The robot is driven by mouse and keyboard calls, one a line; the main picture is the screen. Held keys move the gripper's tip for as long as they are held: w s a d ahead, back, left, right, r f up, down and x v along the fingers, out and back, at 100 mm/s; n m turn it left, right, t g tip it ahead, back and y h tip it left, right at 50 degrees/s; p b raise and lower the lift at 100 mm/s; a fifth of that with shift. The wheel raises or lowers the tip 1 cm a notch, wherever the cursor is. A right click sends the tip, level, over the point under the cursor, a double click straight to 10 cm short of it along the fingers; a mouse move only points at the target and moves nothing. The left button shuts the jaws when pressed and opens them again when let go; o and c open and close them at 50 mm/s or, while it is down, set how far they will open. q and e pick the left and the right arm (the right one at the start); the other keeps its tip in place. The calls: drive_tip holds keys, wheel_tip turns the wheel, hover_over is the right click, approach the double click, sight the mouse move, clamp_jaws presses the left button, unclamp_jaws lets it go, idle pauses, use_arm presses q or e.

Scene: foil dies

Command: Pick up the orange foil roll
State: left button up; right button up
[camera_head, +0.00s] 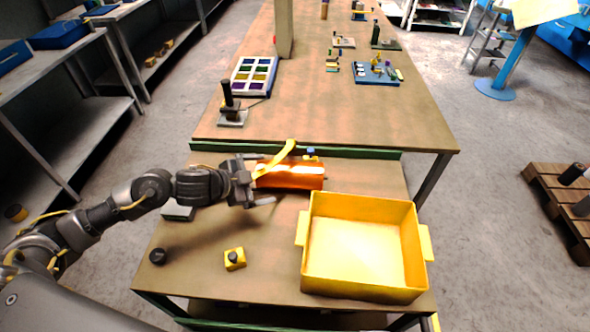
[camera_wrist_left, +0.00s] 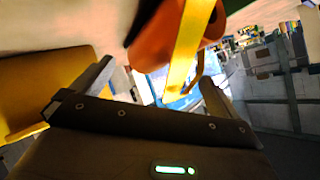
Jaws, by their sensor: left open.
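The orange foil roll (camera_head: 291,176) lies on its side near the back of the near table, to the left of and behind the yellow bin. My left gripper (camera_head: 262,181) is open at the roll's left end, its fingers pointing right toward it. In the left wrist view the roll (camera_wrist_left: 157,45) shows at the top, just beyond the open left gripper (camera_wrist_left: 155,80). A yellow strap-like piece (camera_wrist_left: 188,48) crosses in front of it. I cannot tell whether the fingers touch the roll. My right gripper is not in view.
The open yellow bin (camera_head: 416,243) stands at the table's front right and shows at the left of the wrist view. A small yellow block with a black knob (camera_head: 234,259) and a black knob (camera_head: 158,256) sit front left. A larger table (camera_head: 310,110) with fixtures stands behind.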

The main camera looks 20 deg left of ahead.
sight(279, 176)
use_arm(q)
drive_tip(key=shift+w+d+f, duration=0.1)
drive_tip(key=shift+w+d, duration=0.35)
drive_tip(key=shift+w, duration=0.2)
drive_tip(key=x, duration=0.3)
drive_tip(key=shift+w+f+p, duration=0.1)
drive_tip(key=shift+w+p, duration=0.05)
drive_tip(key=shift+p, duration=0.25)
drive_tip(key=shift+w+d+f, duration=0.15)
drive_tip(key=shift+w+f, duration=0.05)
drive_tip(key=p+x, duration=0.1)
drive_tip(key=x, duration=0.2)
drive_tip(key=shift+w+f, duration=0.25)
drive_tip(key=shift+f, duration=0.1)
drive_tip(key=shift+w+d+f+p, duration=0.25)
drive_tip(key=shift+w+f+p, duration=0.05)
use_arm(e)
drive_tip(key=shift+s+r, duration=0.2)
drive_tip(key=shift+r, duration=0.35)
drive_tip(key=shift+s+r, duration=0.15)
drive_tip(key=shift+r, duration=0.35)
